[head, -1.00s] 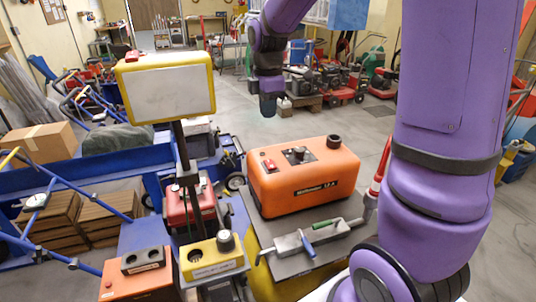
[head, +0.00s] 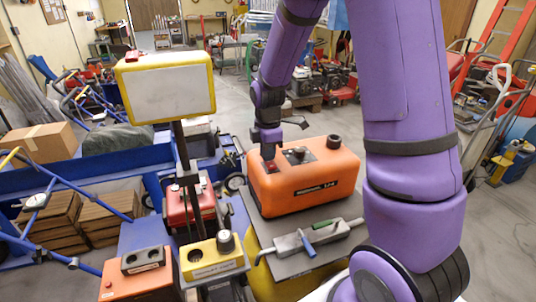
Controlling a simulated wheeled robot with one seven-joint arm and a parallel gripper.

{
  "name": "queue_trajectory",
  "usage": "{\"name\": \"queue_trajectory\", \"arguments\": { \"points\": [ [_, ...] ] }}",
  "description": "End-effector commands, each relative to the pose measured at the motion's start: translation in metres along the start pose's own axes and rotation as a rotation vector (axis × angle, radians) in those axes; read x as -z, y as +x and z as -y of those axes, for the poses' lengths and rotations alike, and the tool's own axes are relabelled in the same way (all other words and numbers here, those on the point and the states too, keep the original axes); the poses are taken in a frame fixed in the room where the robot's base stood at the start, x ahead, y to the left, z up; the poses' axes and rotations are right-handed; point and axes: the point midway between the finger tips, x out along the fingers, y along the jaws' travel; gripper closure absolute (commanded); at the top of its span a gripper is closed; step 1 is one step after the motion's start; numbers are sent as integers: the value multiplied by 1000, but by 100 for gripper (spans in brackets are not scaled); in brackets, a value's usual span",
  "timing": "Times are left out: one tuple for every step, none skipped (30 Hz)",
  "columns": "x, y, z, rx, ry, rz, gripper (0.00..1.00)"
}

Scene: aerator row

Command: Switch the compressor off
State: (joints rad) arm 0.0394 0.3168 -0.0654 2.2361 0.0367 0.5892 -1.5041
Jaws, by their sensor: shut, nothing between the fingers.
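The orange unit (head: 325,190), probably the compressor, stands on a grey-topped yellow stand (head: 345,252). Its printed label is too small to read. On its top are a small red switch (head: 271,167) at the left, a dark knob or dial (head: 298,155) in the middle and a black cap (head: 334,142) at the right. My gripper (head: 268,157) is shut and empty, pointing down at the left end of the top, right by the red switch. I cannot tell whether it touches the switch, or which way the switch is set.
A metal tool with green and blue handles (head: 310,238) lies on the stand in front. To the left are a yellow box with a knob (head: 212,260), an orange box (head: 140,280), a red box (head: 190,203) and a yellow-framed panel on a post (head: 168,92). Open floor lies behind right.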

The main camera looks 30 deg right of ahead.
Motion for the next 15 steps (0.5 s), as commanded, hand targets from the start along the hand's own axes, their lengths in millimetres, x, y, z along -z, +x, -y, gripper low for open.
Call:
{"name": "queue_trajectory", "arguments": {
  "points": [
    [0,3,0,1,0,0,100],
    [0,4,0,1,0,0,100],
    [0,4,0,1,0,0,100],
    [0,5,0,1,0,0,100],
    [0,5,0,0,0,0,100],
    [0,5,0,0,0,0,100],
    [0,5,0,0,0,0,100],
    [0,5,0,0,0,0,100],
    [0,5,0,0,0,0,100],
    [0,5,0,0,0,0,100],
    [0,5,0,0,0,0,100],
    [0,5,0,0,0,0,100],
    [0,5,0,0,0,0,100],
    [0,6,0,0,0,0,100],
    [0,7,0,1,0,0,100]
  ]
}}
